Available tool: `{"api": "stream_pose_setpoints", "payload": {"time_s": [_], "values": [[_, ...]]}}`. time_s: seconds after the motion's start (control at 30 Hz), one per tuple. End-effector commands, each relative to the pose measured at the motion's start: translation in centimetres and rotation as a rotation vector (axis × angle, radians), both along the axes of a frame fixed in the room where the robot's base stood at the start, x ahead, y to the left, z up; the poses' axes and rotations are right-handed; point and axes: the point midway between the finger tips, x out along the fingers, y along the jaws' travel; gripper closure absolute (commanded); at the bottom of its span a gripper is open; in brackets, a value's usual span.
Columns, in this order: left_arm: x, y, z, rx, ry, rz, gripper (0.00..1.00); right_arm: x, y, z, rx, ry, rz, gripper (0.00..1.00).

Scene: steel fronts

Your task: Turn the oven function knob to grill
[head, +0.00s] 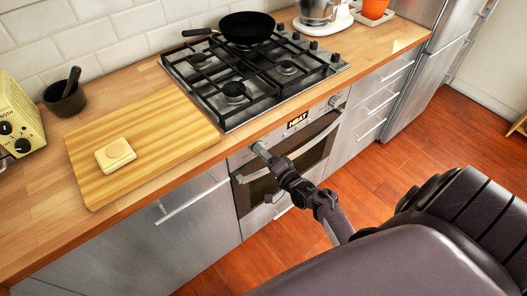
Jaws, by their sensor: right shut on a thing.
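The oven (293,158) is built in under the gas hob, with a steel control panel on top of its door. Its display (298,119) appears to read HEAT. My right gripper (260,149) is at the left end of this panel, shut on the oven function knob, which its fingers mostly hide. I cannot read the knob's pointer or any marks around it. A second knob (335,101) shows uncovered at the panel's right end. My left gripper is not in view.
The oven door handle (290,157) runs just below the panel, close under my right wrist. Above are the gas hob (250,75) with a black pan (247,27) and a wooden board (140,150) holding a small pale block (115,155). The floor in front is clear.

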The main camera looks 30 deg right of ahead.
Motion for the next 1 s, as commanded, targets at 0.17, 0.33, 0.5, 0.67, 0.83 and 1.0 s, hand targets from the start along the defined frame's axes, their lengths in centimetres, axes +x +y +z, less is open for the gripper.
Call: {"api": "stream_pose_setpoints", "payload": {"time_s": [0.17, 0.33, 0.5, 0.67, 0.83, 1.0], "values": [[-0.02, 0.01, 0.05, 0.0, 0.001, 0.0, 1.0, -0.08, 0.17, -0.19, 0.016, 0.005, 0.003, 0.85], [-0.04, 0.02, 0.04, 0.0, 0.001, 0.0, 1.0, -0.08, 0.17, -0.19, 0.017, 0.006, 0.003, 0.85], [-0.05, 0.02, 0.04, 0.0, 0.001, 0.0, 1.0, -0.08, 0.17, -0.19, 0.017, 0.005, 0.003, 0.58], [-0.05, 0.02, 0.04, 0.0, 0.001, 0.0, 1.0, -0.06, 0.11, -0.13, 0.015, 0.003, 0.002, 0.41], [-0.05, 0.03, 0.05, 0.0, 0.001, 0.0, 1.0, -0.02, 0.05, -0.05, 0.014, 0.003, 0.001, 0.41], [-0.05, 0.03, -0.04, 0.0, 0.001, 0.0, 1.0, -0.68, -0.03, -0.19, 0.013, 0.003, 0.0, 0.41]]}}
